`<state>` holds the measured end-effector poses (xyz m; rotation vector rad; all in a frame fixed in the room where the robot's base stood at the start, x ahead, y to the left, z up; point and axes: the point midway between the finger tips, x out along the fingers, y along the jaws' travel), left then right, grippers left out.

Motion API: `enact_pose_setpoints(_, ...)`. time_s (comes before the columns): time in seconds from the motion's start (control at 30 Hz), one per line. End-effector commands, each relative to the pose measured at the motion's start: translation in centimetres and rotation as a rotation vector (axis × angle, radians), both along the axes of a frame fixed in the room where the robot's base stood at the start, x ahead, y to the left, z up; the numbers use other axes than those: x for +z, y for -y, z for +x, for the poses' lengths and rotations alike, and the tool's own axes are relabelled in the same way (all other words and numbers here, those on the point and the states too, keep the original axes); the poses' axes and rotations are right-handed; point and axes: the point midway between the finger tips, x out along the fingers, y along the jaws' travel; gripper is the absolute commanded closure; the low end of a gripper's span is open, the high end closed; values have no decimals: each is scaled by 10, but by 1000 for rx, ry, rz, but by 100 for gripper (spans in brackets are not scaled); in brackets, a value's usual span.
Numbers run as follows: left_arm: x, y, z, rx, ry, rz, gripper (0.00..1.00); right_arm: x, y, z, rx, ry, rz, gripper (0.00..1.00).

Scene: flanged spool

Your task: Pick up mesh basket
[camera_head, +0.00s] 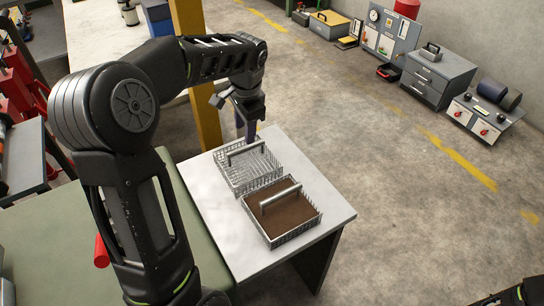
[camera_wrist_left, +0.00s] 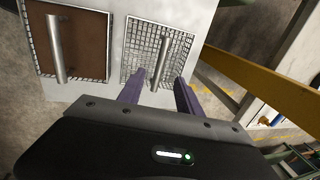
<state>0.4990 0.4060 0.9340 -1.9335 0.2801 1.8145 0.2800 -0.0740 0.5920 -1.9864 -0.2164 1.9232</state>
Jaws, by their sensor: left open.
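Two mesh baskets with bar handles stand side by side on a white-topped table (camera_head: 318,192). The far, empty-looking wire mesh basket (camera_head: 234,181) has a metal handle (camera_head: 245,149); it also shows in the left wrist view (camera_wrist_left: 134,52). The nearer basket (camera_head: 284,237) has a brown interior and its own handle; it shows at the left in the wrist view (camera_wrist_left: 82,44). My left gripper (camera_head: 249,138) is over the far basket. In the wrist view its open fingers (camera_wrist_left: 160,88) point at the far basket's handle, whose lower end appears between the fingertips. My right gripper cannot be made out.
A yellow post (camera_head: 205,125) stands close behind my left arm. A green surface (camera_head: 135,232) lies left of the table. Grey drawers (camera_head: 438,74) and a panel box (camera_head: 484,118) stand along the far wall. The concrete floor to the right is clear.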

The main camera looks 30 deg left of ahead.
Motion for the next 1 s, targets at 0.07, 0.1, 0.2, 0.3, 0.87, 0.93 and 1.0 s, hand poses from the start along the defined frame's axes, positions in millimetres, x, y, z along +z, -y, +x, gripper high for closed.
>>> enact_pose_setpoints(0.07, 0, -2, -4, -12, -16, 8, 58, 0, 0, 0, 1, -1, 0, 64)
enact_pose_setpoints(0.1, 0, -2, -4, -15, -17, 7, 58, 0, 0, -1, 1, -1, 0, 64)
enact_pose_setpoints(0.2, 0, -2, -3, -16, -16, 7, 58, 0, 0, -1, 1, -1, 0, 64)
enact_pose_setpoints(0.3, 0, -2, -3, -16, -16, 7, 58, 0, 0, -1, 1, -1, 0, 64)
enact_pose_setpoints(0.87, -26, -6, -1, -15, -15, 6, 58, 1, 0, 0, 0, -1, 0, 64)
enact_pose_setpoints(0.93, -26, -6, -1, -15, -15, 6, 58, 1, 0, 0, 0, -1, 0, 64)
enact_pose_setpoints(1.0, -29, -7, -1, -15, -16, 6, 58, 2, 0, 0, 0, -1, 0, 64)
